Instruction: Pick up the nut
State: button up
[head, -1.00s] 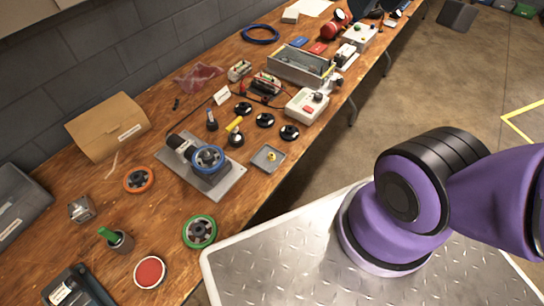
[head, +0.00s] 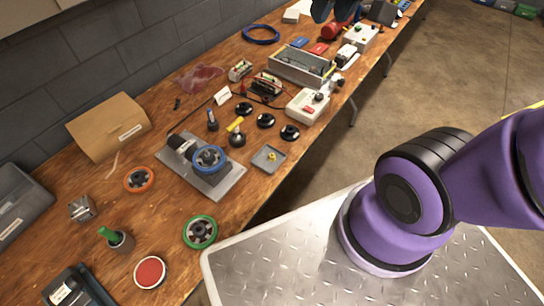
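A small brass-yellow piece, which looks like the nut (head: 272,156), lies in a shallow grey square tray (head: 264,168) near the front edge of the wooden bench. It is small in the head view, so its exact shape is hard to tell.
Left of the tray, a metal plate (head: 226,188) bears a valve with a blue handwheel (head: 208,158). Black knobs (head: 266,121) stand behind the tray, and a white box (head: 308,105) is farther back. A green handwheel (head: 200,232) lies in front. Bare wood surrounds the tray's right side.

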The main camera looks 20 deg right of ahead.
jog(key=w+a+f+m+g, duration=0.1)
jog(key=w+a+f, duration=0.1)
jog(key=w+f, duration=0.5)
jog(key=m+g, duration=0.3)
send_over(272, 154)
notch_tip(272, 154, down, 33)
jog(key=shift+h, duration=0.4)
jog(key=shift+s+a+f, duration=0.1)
jog(key=shift+s+f, duration=0.1)
jog(key=shift+f, duration=2.5)
jog(key=shift+s+a+f, duration=0.1)
jog(key=shift+s+f, duration=0.05)
jog(key=shift+f, duration=2.5)
jog(key=shift+c, duration=0.2)
grip_shut()
